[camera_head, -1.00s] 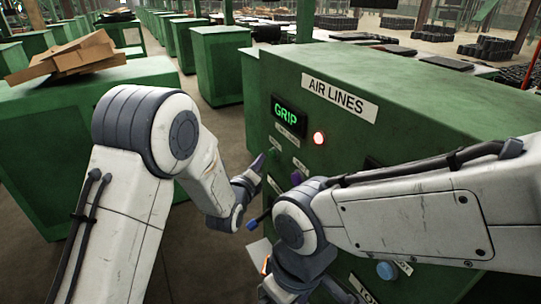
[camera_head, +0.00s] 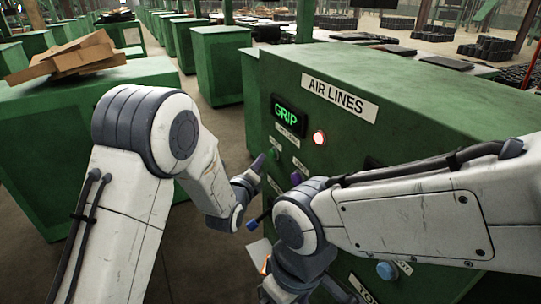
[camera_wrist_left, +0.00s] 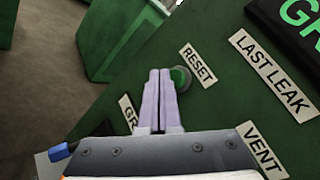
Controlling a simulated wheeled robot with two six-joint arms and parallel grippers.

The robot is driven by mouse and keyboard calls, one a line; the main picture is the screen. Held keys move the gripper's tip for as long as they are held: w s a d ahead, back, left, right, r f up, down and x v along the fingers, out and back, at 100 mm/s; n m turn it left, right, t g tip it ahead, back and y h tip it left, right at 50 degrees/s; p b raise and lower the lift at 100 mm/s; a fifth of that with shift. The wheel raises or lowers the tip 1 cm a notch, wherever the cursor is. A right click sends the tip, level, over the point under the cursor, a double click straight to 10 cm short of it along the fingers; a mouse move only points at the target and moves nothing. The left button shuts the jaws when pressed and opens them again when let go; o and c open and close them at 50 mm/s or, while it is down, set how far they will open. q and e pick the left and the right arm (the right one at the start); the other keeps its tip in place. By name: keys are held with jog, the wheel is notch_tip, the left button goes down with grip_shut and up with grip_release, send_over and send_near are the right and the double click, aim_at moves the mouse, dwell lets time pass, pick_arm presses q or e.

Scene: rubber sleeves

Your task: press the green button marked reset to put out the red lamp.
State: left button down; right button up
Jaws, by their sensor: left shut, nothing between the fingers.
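The green reset button (camera_wrist_left: 181,78) sits on the green panel beside the RESET label (camera_wrist_left: 198,64) in the left wrist view. My left gripper (camera_wrist_left: 160,73) is shut and empty. Its purple fingertips overlap the button's left edge in that view, and I cannot tell whether they touch it. In the head view the left gripper (camera_head: 258,162) is close to the panel's left part. The red lamp (camera_head: 319,138) is lit.
A lit GRIP display (camera_head: 287,115) and an AIR LINES sign (camera_head: 339,97) are on the panel. A blue knob (camera_head: 386,270) is lower right. Cardboard (camera_head: 65,58) lies on a green cabinet at left. My right arm covers much of the panel.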

pick_arm(q)
jog(key=shift+d, duration=0.15)
jog(key=shift+w+d+b, duration=0.15)
jog(key=shift+d+b, duration=0.1)
jog(key=shift+b, duration=0.05)
jog(key=shift+w+d, duration=0.1)
jog(key=shift+d, duration=0.25)
dwell(0.6)
jog(key=shift+a, duration=0.1)
jog(key=shift+s+a+b, duration=0.3)
jog(key=shift+a+b, duration=0.2)
jog(key=shift+a, duration=0.15)
jog(key=a, duration=0.1)
jog(key=s+a+b, duration=0.1)
jog(key=a, duration=0.1)
jog(key=s+a, duration=0.1)
jog(key=shift+a+b, duration=0.3)
